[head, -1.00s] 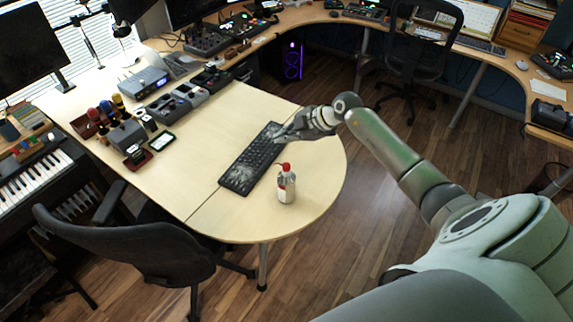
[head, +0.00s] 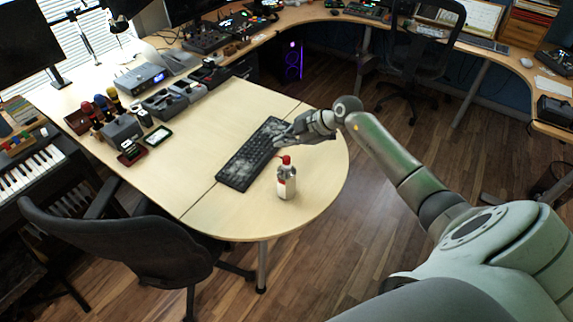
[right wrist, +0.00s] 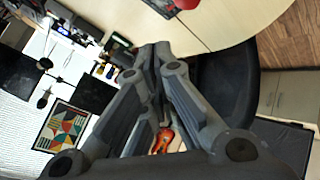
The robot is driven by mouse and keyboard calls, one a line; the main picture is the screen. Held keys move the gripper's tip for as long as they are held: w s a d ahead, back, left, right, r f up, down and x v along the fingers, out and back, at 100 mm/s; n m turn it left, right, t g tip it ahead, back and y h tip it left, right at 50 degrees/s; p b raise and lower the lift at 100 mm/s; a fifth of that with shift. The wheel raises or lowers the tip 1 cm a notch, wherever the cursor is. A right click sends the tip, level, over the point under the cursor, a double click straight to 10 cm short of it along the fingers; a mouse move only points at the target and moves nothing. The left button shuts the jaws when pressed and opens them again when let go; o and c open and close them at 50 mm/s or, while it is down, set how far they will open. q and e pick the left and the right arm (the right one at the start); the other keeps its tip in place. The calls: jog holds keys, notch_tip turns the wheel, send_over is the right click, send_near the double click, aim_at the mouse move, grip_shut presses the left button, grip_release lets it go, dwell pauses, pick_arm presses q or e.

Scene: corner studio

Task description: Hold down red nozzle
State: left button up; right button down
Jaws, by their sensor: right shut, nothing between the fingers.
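A small bottle (head: 287,184) with a pale and red body stands upright on the light wooden table, near its rounded end. Its red nozzle (head: 286,161) is on top, with a thin spout pointing left. My right gripper (head: 279,141) is shut and empty, just behind and above the nozzle in the head view, apparently apart from it. In the right wrist view the closed fingers (right wrist: 155,52) meet, and a red thing at the top edge is cut off; I cannot tell if it is the nozzle. My left gripper is not in view.
A black keyboard (head: 252,155) with whitish dust patches lies left of the bottle. Several grey devices (head: 180,97) stand at the table's far left. An office chair (head: 130,240) stands at the near side. The table surface between keyboard and devices is clear.

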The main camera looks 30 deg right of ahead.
aim_at(286, 160)
notch_tip(286, 160, down, 3)
jog(key=shift+f+b, duration=0.15)
jog(key=shift+b, duration=0.35)
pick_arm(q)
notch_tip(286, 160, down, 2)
pick_arm(e)
jog(key=shift+f, duration=0.2)
dwell(0.8)
jog(key=shift+f, duration=0.25)
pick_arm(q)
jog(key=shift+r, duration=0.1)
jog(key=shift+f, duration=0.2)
pick_arm(e)
jog(key=shift+s+f, duration=0.15)
jog(key=shift+f, duration=0.65)
dwell(1.9)
dwell(0.5)
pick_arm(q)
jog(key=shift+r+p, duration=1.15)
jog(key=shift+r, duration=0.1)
pick_arm(e)
jog(key=shift+r, duration=1.15)
jog(key=shift+w+r, duration=0.1)
jog(key=shift+w, duration=0.1)
